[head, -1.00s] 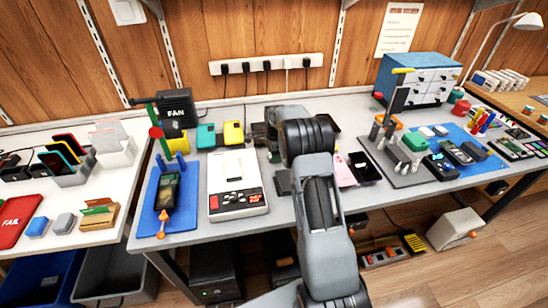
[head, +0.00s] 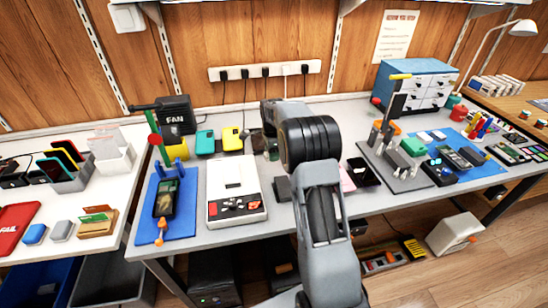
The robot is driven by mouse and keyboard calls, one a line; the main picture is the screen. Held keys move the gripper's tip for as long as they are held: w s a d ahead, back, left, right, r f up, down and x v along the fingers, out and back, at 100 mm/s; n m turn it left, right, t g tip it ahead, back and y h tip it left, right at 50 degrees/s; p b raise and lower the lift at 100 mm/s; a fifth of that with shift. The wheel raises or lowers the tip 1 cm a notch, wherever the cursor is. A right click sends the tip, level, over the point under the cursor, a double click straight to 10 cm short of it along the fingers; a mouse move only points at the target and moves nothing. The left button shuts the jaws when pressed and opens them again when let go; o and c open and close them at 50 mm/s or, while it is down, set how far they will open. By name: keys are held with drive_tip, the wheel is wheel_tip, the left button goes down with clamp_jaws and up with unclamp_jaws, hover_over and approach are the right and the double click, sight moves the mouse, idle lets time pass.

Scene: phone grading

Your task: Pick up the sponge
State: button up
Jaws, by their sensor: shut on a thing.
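I cannot make out a sponge for certain in the head view. My arm stands in front of the middle of the grey workbench (head: 350,223), with its black elbow joint hiding what lies behind. The far part of my arm bends away over the back of the bench, and my gripper is not visible behind it. Whether a sponge is in it cannot be seen. A small blue block (head: 35,234) and a grey block (head: 61,230) lie on the left table; I cannot tell what they are.
A white device (head: 237,172) and a blue mat (head: 150,220) with a phone lie left of my arm. Teal (head: 205,142) and yellow (head: 231,139) items stand behind. A clamp stand (head: 388,135) and a blue drawer cabinet (head: 420,75) stand on the right.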

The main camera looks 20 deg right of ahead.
drive_tip(key=s+a+r, duration=0.7)
drive_tip(key=s, duration=0.2)
drive_tip(key=shift+s, duration=0.15)
